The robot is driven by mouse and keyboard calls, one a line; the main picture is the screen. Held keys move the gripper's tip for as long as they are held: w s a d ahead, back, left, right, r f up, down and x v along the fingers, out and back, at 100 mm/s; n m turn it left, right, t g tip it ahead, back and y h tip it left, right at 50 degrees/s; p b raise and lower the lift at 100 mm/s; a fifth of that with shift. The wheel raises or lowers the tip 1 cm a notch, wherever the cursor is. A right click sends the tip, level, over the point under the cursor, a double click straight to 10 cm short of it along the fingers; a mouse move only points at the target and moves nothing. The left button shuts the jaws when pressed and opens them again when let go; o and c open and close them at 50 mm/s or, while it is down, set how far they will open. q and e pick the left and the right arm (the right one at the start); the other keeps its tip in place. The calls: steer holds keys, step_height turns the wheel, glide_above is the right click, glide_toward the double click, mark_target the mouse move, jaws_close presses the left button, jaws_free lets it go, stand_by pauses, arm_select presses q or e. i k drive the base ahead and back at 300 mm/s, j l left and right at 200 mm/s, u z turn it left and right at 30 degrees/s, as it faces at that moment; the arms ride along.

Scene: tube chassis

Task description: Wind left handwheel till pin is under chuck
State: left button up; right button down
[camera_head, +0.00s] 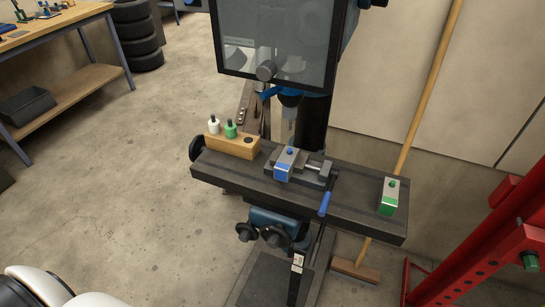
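A machine with a dark slotted table (350,205) stands in the middle of the view. A black handwheel (196,147) is at the table's left end. Two more dark handwheels, a left one (245,232) and a right one (273,236), sit low on the front. The grey chuck (289,128) hangs from the head behind the table. A grey block with a blue band (282,168) and a blue-topped pin (290,151) sits at the vise (312,172). The pin appears in front of and below the chuck; exact alignment cannot be told. Neither gripper shows.
A wooden block (232,146) with white and green pieces stands on the table's left part. A green-banded block (388,196) is at the right end. A blue lever (325,204) projects in front. A broom (420,110) and red frame (490,240) stand right.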

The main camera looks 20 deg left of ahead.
mark_target(199, 141)
steer(key=j+z, duration=0.1)
steer(key=j, duration=0.55)
steer(key=j+z, duration=0.1)
steer(key=j, duration=0.6)
steer(key=k+j+z, duration=0.1)
steer(key=j, duration=0.55)
steer(key=j+z, duration=0.1)
steer(key=j, duration=0.55)
steer(key=k+j+z, duration=0.1)
steer(key=j, duration=0.55)
steer(key=k, duration=0.05)
